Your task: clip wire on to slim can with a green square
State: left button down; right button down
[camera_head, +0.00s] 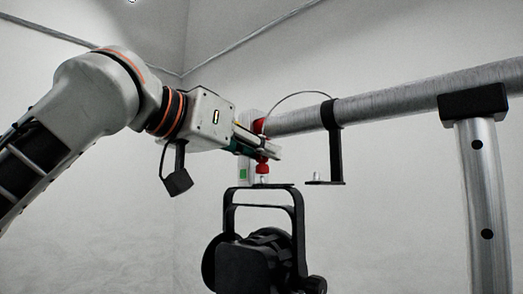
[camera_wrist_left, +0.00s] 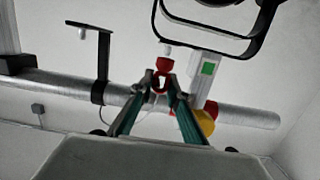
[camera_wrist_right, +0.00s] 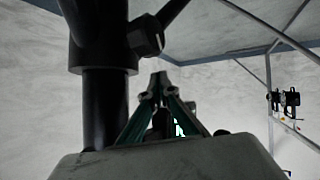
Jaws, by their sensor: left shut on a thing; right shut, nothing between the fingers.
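My left gripper (camera_head: 276,153) is shut on a red clip (camera_wrist_left: 163,66), which shows between its fingertips in the left wrist view (camera_wrist_left: 160,82). A thin wire (camera_head: 292,94) arcs from the black bracket on the bar towards the gripper. A white slim piece with a green square (camera_head: 243,173) stands just behind the fingers; it also shows in the left wrist view (camera_wrist_left: 208,68). A black can (camera_head: 258,262) with a black yoke (camera_head: 262,187) is below the gripper. Whether the clip touches the yoke I cannot tell. My right gripper (camera_wrist_right: 158,82) is shut and empty beside a black pole.
A grey bar (camera_head: 410,96) crosses at the right, resting on a metal stand (camera_head: 483,190). A black bracket (camera_head: 332,140) hangs from it, right of the gripper. A black pole (camera_wrist_right: 105,95) stands close to my right gripper.

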pick_arm(q)
jog(key=shift+f, duration=0.45)
dwell(0.4)
jog(key=shift+f, duration=0.1)
jog(key=shift+f, duration=0.3)
dwell(0.7)
jog(key=c, duration=1.9)
grip_release()
jog(key=shift+v, duration=5.95)
